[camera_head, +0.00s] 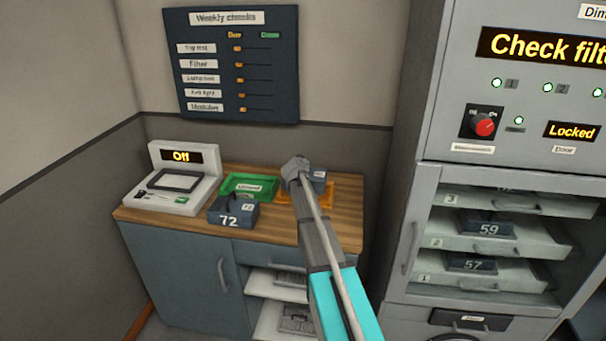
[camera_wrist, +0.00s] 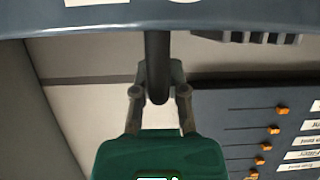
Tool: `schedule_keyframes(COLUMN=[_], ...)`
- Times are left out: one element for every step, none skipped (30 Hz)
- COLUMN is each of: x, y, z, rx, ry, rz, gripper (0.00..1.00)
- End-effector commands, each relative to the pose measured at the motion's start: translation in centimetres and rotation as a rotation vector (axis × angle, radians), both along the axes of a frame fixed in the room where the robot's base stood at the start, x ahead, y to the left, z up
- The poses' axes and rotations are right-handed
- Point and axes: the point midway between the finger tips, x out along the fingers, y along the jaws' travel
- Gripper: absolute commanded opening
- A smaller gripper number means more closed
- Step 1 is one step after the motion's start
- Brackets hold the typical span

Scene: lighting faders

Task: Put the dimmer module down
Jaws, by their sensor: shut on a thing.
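In the wrist view my gripper (camera_wrist: 159,88) is shut on the dark bar handle (camera_wrist: 157,50) of a dimmer module (camera_wrist: 120,25), which fills the top edge with its label cut off. In the head view my grey arm end hides the gripper. A blue-grey module (camera_head: 319,178) shows just right of it, at the orange tray (camera_head: 348,191), and seems to be the held one. I cannot tell whether it touches the tray. Another dimmer module, marked 72 (camera_head: 230,214), stands on the wooden counter (camera_head: 275,225), in front of the green tray (camera_head: 262,182).
A grey device reading Off (camera_head: 168,195) stands at the counter's left. The Weekly checks board (camera_head: 220,45) hangs behind. The tall cabinet (camera_head: 420,120) rises close on the right, with modules 59 (camera_head: 485,226) and 57 (camera_head: 470,263) on its shelves. Some bare counter lies in front of module 72.

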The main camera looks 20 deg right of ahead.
Motion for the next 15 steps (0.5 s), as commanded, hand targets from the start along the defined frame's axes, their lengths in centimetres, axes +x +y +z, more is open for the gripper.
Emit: schedule_keyframes(x=[0.0, 0.0, 0.1, 0.1, 0.1, 0.2, 0.3, 0.4, 0.5, 0.6, 0.7, 0.7, 0.6, 0.6, 0.6], y=[0.0, 0.0, 0.0, -0.1, -0.1, -0.2, -0.3, -0.3, -0.5, -0.6, -0.7, -0.6, -0.6, -0.6, -0.6], z=[0.1, 0.0, 0.0, -0.1, -0.2, -0.3, -0.5, -0.6, -0.9, -1.1, -1.3, -1.6, -1.8, -2.1, -2.4], rx=[-0.002, -0.002, -0.002, -0.002, -0.002, -0.002, -0.002, -0.002, -0.001, -0.001, -0.001, -0.001, -0.002, -0.002, -0.002], ry=[-0.001, -0.001, -0.001, -0.001, -0.001, -0.001, -0.001, -0.001, -0.002, -0.002, -0.002, -0.002, -0.001, -0.001, -0.001], rz=[0.001, 0.001, 0.001, 0.0, 0.0, 0.0, 0.0, 0.0, 0.0, 0.0, 0.0, 0.001, 0.001, 0.0, 0.0], gripper=[0.0, 0.0, 0.0, 0.0, 0.0, 0.0, 0.0, 0.0, 0.0, 0.0, 0.0, 0.0, 0.0, 0.0, 0.0])
